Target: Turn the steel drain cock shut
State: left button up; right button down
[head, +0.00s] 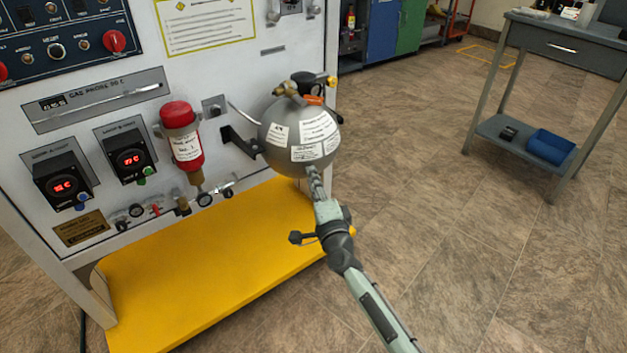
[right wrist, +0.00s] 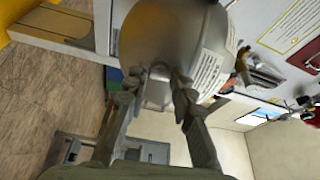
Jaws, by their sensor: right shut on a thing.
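A round grey steel vessel (head: 299,136) with white labels is mounted on the front of the white panel. My right gripper (head: 316,180) reaches up to its underside from below. In the right wrist view the vessel (right wrist: 165,35) fills the upper middle, and my right gripper's fingers (right wrist: 156,82) close in from both sides just under it. A small curved grey piece, which looks like the steel drain cock (right wrist: 160,68), sits between the fingertips, and the gripper is shut on it. The handle's exact angle is not clear. In the head view the gripper hides the cock. My left gripper is not in view.
A red cylinder (head: 181,140) hangs left of the vessel, above small valves and gauges (head: 205,199). A yellow ledge (head: 200,265) juts out below. A brass valve (head: 287,89) tops the vessel. The floor to the right is clear up to a grey table (head: 563,47).

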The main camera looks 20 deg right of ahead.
jog(key=shift+d, duration=0.1)
jog(key=c, duration=1.3)
grip_release()
jog(key=s, duration=1.2)
jog(key=shift+a+f, duration=0.25)
